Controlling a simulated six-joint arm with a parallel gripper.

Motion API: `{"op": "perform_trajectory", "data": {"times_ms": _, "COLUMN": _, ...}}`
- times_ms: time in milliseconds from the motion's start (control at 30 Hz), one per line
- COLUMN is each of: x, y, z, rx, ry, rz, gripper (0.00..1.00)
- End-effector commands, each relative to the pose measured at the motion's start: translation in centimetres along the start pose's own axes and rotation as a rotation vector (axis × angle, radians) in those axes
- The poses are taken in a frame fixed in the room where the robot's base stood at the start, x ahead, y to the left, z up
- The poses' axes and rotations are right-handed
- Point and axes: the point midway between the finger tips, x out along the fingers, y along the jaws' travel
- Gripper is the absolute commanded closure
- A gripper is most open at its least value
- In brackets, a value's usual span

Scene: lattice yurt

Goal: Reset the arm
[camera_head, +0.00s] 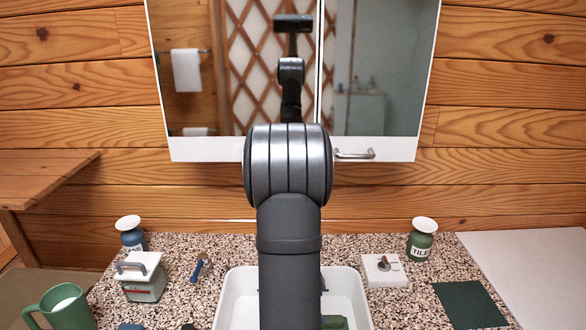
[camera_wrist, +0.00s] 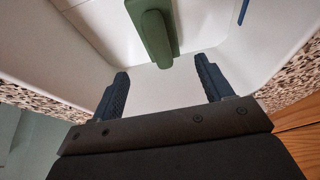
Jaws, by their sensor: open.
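My gripper (camera_wrist: 161,67) shows in the wrist view with its two dark fingers spread apart and nothing between them. It points into a white basin (camera_wrist: 85,55). A green object with a raised grip (camera_wrist: 155,40) lies in the basin beyond the fingertips, apart from them. In the head view my arm rises in the middle and hides my gripper and much of the basin (camera_head: 355,300). A bit of green (camera_head: 335,323) shows at the arm's right edge.
A mirror cabinet (camera_head: 380,70) hangs behind my arm.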

Motion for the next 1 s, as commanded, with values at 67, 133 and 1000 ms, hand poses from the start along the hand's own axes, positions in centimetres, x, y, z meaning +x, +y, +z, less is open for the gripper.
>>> {"op": "perform_trajectory", "data": {"times_ms": 67, "x": 1.5, "y": 0.1, "z": 0.0, "rx": 0.0, "ry": -0.001, "rz": 0.004, "gripper": 0.28}}
{"op": "perform_trajectory", "data": {"times_ms": 133, "x": 2.7, "y": 0.0, "z": 0.0, "rx": 0.0, "ry": 0.0, "rz": 0.002, "gripper": 0.28}}
{"op": "perform_trajectory", "data": {"times_ms": 1000, "x": 4.8, "y": -0.2, "z": -2.2, "rx": 0.003, "ry": 0.0, "rz": -0.006, "gripper": 0.28}}
